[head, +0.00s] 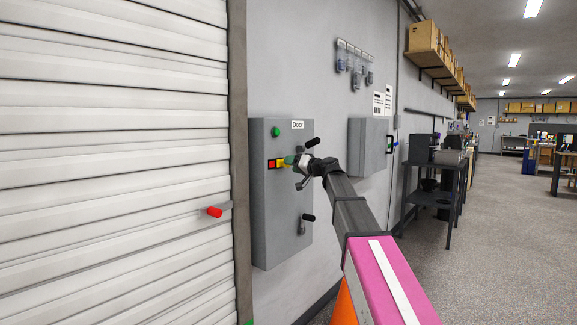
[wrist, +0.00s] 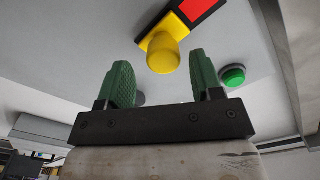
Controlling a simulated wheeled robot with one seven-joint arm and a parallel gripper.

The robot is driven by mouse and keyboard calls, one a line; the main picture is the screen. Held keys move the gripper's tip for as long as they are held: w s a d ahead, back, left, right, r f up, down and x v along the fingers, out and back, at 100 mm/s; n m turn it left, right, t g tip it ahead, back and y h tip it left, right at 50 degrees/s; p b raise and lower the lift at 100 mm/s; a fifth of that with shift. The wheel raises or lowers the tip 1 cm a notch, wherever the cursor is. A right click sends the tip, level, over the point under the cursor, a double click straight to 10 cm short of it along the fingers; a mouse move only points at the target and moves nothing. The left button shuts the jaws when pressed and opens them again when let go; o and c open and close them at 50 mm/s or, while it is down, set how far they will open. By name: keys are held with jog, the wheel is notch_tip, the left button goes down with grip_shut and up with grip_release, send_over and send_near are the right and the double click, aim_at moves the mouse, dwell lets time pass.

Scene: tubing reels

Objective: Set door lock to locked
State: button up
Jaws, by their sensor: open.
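A grey wall box (head: 272,225) labelled "Door" (head: 298,125) hangs beside the shutter. Its front has a green button (head: 276,132), a red patch (head: 271,164) and a yellow knob (head: 282,163); all three show in the wrist view as the green button (wrist: 232,76), red patch (wrist: 200,8) and yellow knob (wrist: 163,55). My gripper (head: 293,160) is at the box front beside the yellow knob. In the wrist view my gripper (wrist: 163,80) is open and empty, its green fingers either side of the knob's line. I cannot tell which control is the lock.
Black-tipped levers (head: 311,142) (head: 308,218) stick out at the box's right side. A white roller shutter (head: 110,150) with a red-ended handle (head: 214,212) is at left. A second grey box (head: 368,150) hangs to the right. The floor (head: 490,250) at right is open.

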jog(key=v, duration=0.7)
jog(key=shift+s+d, duration=0.25)
jog(key=shift+d, duration=0.05)
